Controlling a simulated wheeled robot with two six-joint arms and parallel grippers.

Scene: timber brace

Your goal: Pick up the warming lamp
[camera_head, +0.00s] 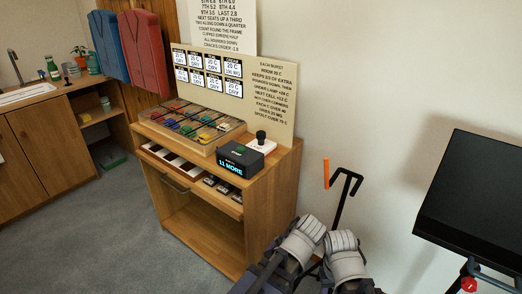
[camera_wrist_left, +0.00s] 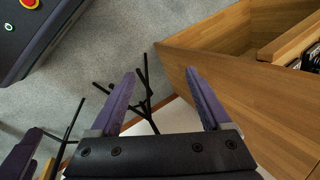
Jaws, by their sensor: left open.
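I cannot clearly pick out the warming lamp. The likeliest candidate is a thin black stand (camera_head: 341,200) with a bent arm and an orange upright piece (camera_head: 326,172), right of the wooden cabinet. Its black legs or bars (camera_wrist_left: 146,85) seem to show on the floor in the left wrist view. My left gripper (camera_wrist_left: 160,74) is open and empty above that area, its fingers on either side. In the head view my two forearms end at the bottom middle, hiding the jaws. A purple part at the lower left of the wrist view is probably my right gripper (camera_wrist_left: 20,160); its jaws are cut off.
The wooden cabinet (camera_head: 222,236) holds a clear-lidded tray (camera_head: 192,123), a black display box (camera_head: 240,160) reading "11 MORE" and a white block with a black knob (camera_head: 261,141). Its drawer is open. A black slab (camera_head: 475,200) stands at right. Grey floor is clear at left.

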